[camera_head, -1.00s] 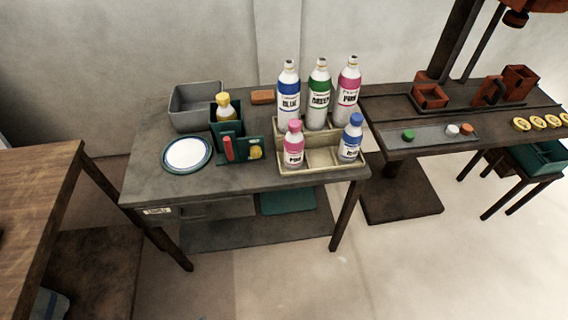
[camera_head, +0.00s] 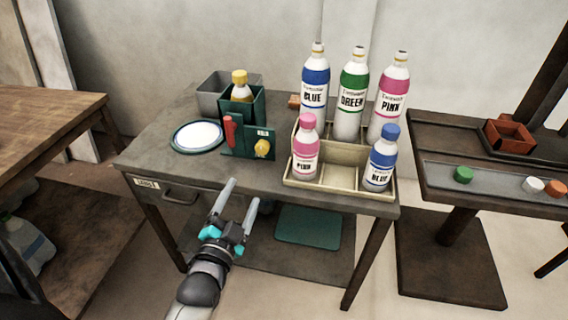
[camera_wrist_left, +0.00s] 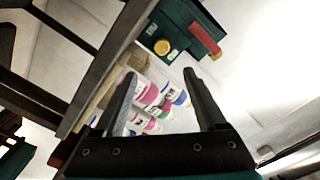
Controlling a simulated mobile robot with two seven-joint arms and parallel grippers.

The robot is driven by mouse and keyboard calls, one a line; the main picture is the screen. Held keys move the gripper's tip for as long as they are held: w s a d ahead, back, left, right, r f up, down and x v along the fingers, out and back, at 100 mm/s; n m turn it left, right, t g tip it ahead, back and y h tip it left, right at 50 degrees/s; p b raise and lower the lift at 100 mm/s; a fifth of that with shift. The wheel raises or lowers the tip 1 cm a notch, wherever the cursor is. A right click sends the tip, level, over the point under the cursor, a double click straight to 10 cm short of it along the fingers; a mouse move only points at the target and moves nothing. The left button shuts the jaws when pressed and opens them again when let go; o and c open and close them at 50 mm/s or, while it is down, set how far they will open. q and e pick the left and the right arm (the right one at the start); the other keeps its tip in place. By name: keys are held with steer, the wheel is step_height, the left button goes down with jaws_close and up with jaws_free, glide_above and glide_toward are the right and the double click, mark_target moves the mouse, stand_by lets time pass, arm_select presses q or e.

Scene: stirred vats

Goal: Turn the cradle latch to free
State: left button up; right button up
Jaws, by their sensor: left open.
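The teal cradle (camera_head: 263,133) stands on the grey table, with a yellow-capped bottle (camera_head: 239,88) in it. On its front are an upright red lever (camera_head: 229,131) and a yellow knob (camera_head: 262,148); I cannot tell which is the latch. My left gripper (camera_head: 241,194) is open and empty, in front of the table's front edge, below and apart from the cradle. In the left wrist view the cradle (camera_wrist_left: 178,14), red lever (camera_wrist_left: 205,39) and yellow knob (camera_wrist_left: 163,47) show beyond the open fingers (camera_wrist_left: 158,78). My right gripper is not in view.
A cream crate (camera_head: 334,186) with pink and blue bottles stands right of the cradle; several taller bottles stand behind. A white plate (camera_head: 198,135) is to its left and a grey bin (camera_head: 208,101) behind. The table's front edge (camera_head: 150,172) lies between gripper and cradle.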

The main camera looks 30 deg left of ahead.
arm_select(q)
steer(key=b, duration=0.5)
glide_toward(261, 150)
steer(key=x, duration=0.8)
steer(key=shift+f, duration=0.15)
steer(key=shift+w, duration=0.6)
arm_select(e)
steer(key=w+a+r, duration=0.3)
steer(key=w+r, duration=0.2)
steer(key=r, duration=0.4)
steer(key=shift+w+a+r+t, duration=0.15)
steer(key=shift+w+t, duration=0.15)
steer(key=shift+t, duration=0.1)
arm_select(q)
steer(key=shift+c, duration=0.4)
jaws_close()
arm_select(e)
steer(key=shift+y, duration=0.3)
